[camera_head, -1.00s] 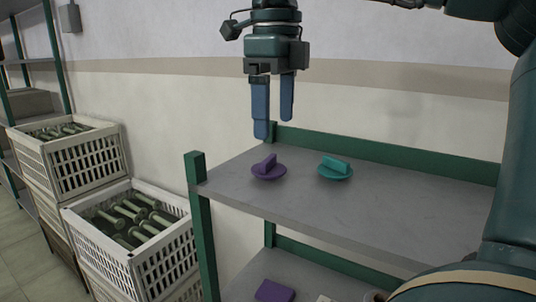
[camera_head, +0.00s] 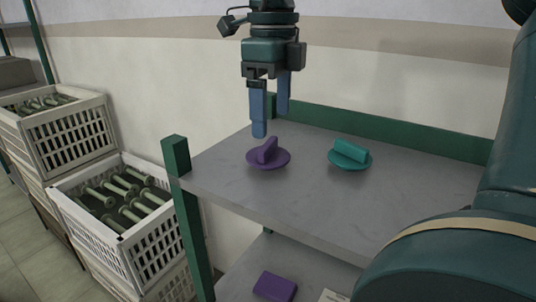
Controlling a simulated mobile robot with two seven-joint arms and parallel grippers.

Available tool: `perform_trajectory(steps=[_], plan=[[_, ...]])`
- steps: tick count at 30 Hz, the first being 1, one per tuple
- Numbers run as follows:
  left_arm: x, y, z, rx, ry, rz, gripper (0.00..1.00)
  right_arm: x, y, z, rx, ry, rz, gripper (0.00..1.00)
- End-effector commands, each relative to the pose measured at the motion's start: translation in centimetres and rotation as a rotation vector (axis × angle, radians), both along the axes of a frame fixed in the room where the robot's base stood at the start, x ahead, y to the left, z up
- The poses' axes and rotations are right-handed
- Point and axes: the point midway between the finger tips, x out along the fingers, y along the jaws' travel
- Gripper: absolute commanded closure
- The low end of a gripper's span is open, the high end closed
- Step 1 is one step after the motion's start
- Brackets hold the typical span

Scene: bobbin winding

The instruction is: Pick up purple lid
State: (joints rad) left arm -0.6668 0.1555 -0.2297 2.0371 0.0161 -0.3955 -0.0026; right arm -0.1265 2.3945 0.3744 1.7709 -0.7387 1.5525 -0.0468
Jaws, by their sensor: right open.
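The purple lid (camera_head: 269,158) lies on the upper shelf (camera_head: 330,207) near its left end. It is a flat round disc with a raised ridge as a handle. My right gripper (camera_head: 271,122) points straight down just above the lid, with its two blue fingers apart and empty. The nearer fingertip appears just above the lid's ridge; whether it touches cannot be told. My left gripper is not in view.
A teal lid (camera_head: 350,155) lies on the same shelf to the right of the purple one. A green post (camera_head: 188,226) stands at the shelf's left corner. A purple block (camera_head: 275,287) lies on the lower shelf. White crates (camera_head: 130,222) of bobbins stand at left.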

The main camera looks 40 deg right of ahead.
Motion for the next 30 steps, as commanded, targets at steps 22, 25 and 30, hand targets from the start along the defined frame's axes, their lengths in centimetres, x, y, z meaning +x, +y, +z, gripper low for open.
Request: perform_trajectory(steps=[22,25,30], plan=[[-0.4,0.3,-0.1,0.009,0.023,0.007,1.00,0.3,0.4,-6.8,-0.001,0.000,0.000,0.16],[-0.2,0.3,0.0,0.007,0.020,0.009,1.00,0.3,0.4,-6.8,-0.001,0.000,0.000,0.16],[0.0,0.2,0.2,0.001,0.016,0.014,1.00,0.3,0.4,-6.8,-0.001,0.000,0.000,0.29]])
